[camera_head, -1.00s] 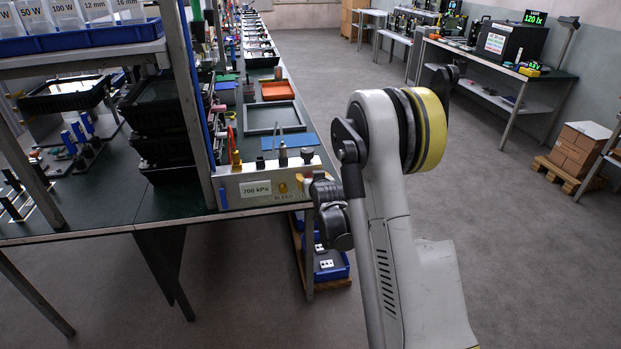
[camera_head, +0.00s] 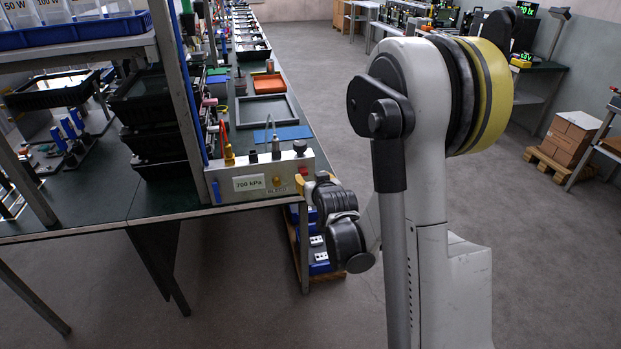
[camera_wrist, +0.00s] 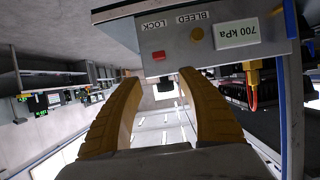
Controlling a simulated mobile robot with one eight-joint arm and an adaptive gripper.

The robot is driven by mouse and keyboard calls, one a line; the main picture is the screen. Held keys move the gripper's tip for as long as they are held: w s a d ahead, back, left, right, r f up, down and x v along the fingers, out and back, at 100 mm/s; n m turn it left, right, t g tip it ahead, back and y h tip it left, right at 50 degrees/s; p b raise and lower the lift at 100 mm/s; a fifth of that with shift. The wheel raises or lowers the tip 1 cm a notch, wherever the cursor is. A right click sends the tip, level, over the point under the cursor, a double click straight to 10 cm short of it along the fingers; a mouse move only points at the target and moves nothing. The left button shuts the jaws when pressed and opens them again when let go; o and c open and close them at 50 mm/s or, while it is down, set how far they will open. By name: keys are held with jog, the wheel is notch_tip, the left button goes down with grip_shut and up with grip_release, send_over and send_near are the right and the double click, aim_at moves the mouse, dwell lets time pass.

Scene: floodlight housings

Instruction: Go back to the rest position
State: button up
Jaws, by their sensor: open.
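My gripper (camera_wrist: 160,115) shows in the wrist view as two yellow-tan ribbed fingers, spread apart with nothing between them. In the head view my arm stands right of the workbench, and its black wrist hangs low beside the bench's front right corner. The fingertips are small and partly hidden there. The grey control box (camera_head: 262,181), marked 700 kPa, sits on the bench corner just left of my wrist. In the wrist view the control box (camera_wrist: 183,62) appears upside down beyond the fingertips, with BLEED and LOCK labels. I cannot tell the exact gap.
The long green workbench (camera_head: 95,207) carries black housings, a grey tray (camera_head: 263,110) and a blue mat (camera_head: 283,134). Blue bins (camera_head: 319,268) stand low under its right end. Cartons (camera_head: 573,138) on a pallet stand at far right. The aisle floor is open.

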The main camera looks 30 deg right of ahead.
dwell(0.3)
jog(key=s+a+r+n+g+y, duration=0.2)
jog(key=s+a+r+g, duration=0.1)
jog(key=s+a+r, duration=0.65)
jog(key=s+a+g, duration=0.1)
jog(key=s+a, duration=0.2)
jog(key=s, duration=0.3)
jog(key=s+a+f+g+y, duration=0.1)
jog(key=s+a, duration=0.2)
jog(key=s, duration=0.3)
jog(key=s+a+n+g, duration=0.1)
jog(key=s+a, duration=0.2)
jog(key=s, duration=0.4)
jog(key=shift+f+y, duration=0.2)
jog(key=shift+y, duration=0.2)
